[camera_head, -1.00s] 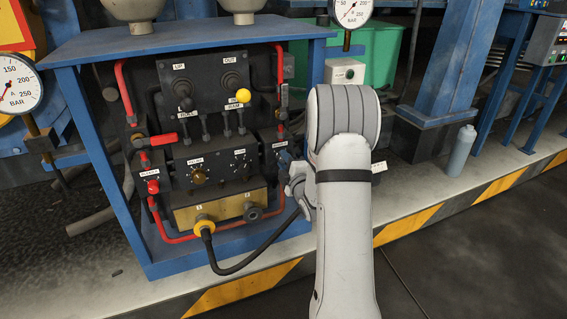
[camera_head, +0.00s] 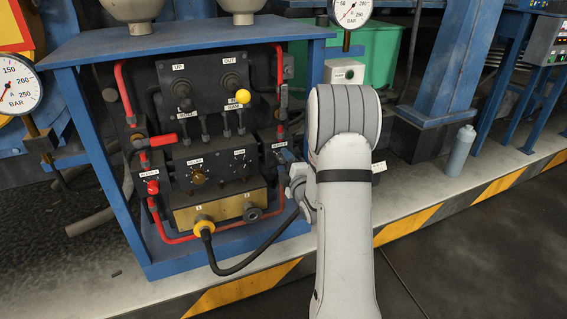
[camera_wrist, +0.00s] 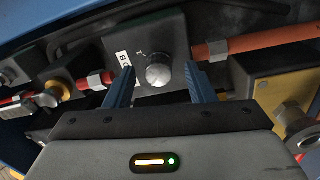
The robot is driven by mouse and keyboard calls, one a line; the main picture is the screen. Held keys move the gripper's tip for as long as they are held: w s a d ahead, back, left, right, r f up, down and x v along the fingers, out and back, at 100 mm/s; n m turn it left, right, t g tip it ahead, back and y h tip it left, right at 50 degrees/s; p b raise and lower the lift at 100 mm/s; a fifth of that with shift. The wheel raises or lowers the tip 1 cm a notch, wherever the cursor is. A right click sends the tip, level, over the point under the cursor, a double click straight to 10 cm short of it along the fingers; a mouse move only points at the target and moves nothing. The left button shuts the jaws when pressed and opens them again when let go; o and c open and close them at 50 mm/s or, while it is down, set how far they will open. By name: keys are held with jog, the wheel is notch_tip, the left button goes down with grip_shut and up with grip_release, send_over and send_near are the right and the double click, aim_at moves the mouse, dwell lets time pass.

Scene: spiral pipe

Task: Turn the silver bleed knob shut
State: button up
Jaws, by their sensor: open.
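The silver knob (camera_wrist: 158,76) is a round, ribbed metal cap on a dark block in the wrist view, with a white label partly seen to its left. My gripper (camera_wrist: 160,70) is open, with one blue finger on each side of the knob. A gap shows between each finger and the knob in that view, and I cannot tell the depth. In the head view my gripper (camera_head: 288,157) is at the right side of the panel, and the knob cannot be made out there.
Red pipes (camera_wrist: 252,40) run from the block. A brass block (camera_wrist: 292,90) with a metal fitting stands at the right of the wrist view. In the head view, a blue frame (camera_head: 190,37) surrounds the panel, and a black hose (camera_head: 250,262) loops below my gripper.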

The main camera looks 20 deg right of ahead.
jog(key=s+p, duration=0.1)
jog(key=s, duration=0.6)
jog(key=shift+s+f+p, duration=0.15)
jog(key=shift+p, duration=0.15)
jog(key=shift+a, duration=0.1)
